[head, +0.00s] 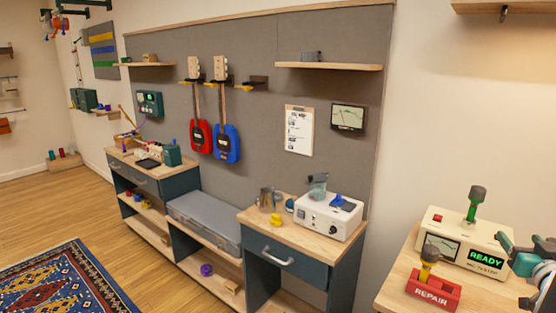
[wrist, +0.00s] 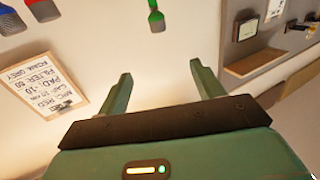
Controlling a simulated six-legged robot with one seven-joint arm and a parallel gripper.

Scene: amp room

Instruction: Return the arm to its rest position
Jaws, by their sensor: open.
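My gripper (wrist: 161,78) shows in the wrist view with its two green fingers spread wide apart. Nothing is between the fingers, and pale wall lies behind them. In the head view, teal and grey parts at the right edge, beside the tester, look like part of my arm; the fingers cannot be made out there. The cream tester (head: 462,240) reads READY and has a green-bodied microphone-like piece (head: 473,204) standing on it. A red REPAIR block (head: 433,290) with a yellow, dark-topped piece in it stands in front of the tester.
The wrist view is upside down, with a framed note (wrist: 38,85) at left and a wooden shelf (wrist: 254,62) at right. In the head view, a bench (head: 290,228) holds a white device (head: 329,216). Guitars hang on the grey panel. Open floor (head: 40,215) lies at left.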

